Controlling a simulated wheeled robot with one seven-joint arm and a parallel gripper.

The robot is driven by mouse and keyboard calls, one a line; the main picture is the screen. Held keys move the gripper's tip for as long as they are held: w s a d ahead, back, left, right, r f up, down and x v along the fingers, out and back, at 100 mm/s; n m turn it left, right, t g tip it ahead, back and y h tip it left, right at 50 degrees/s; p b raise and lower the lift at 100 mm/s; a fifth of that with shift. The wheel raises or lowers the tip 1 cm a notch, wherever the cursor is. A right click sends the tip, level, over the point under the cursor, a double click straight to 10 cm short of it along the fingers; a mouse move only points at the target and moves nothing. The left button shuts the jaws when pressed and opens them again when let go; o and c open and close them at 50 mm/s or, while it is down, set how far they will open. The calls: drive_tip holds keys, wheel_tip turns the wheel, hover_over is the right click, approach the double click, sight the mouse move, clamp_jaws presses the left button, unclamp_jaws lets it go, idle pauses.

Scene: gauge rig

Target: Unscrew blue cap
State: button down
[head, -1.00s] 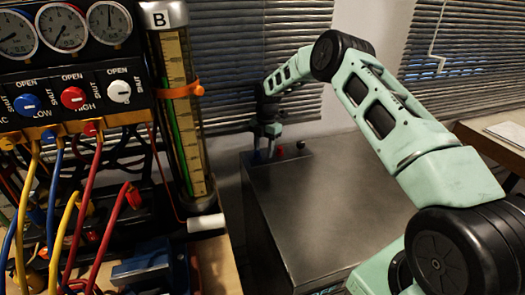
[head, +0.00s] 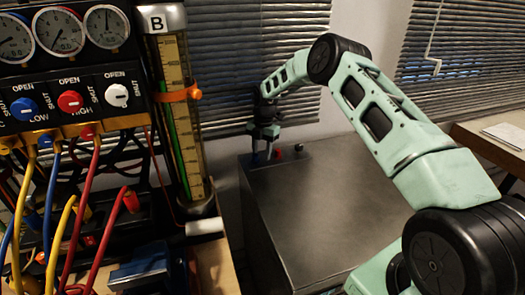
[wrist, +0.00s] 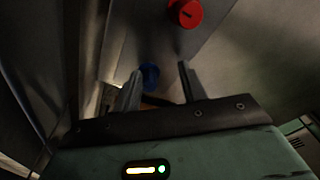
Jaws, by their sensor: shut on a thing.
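The blue cap (wrist: 149,75) shows in the wrist view against the inner side of the left finger, at the edge of the grey metal box top. My gripper (wrist: 160,88) is shut on it, with the fingers standing some way apart in the picture. In the head view my gripper (head: 262,152) points down at the far left corner of the grey box (head: 325,205). The cap is small and mostly hidden by the fingers there.
A red cap (wrist: 186,13) sits on the box close to the blue one, also seen in the head view (head: 279,152). A small dark knob (head: 300,147) stands right of it. A gauge panel (head: 70,65) and tall cylinder (head: 178,110) stand at left. The box top's middle is clear.

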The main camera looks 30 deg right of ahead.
sight(254, 155)
drive_tip(key=shift+w+a+r+n, duration=0.15)
drive_tip(key=shift+w+a+r, duration=0.1)
drive_tip(key=shift+a+r, duration=0.35)
drive_tip(key=shift+w+a+r+n, duration=0.15)
drive_tip(key=shift+w+a+r, duration=0.1)
drive_tip(key=shift+a+r, duration=0.35)
drive_tip(key=shift+f, duration=0.1)
drive_tip(key=c, duration=1)
unclamp_jaws()
drive_tip(key=shift+a, duration=0.1)
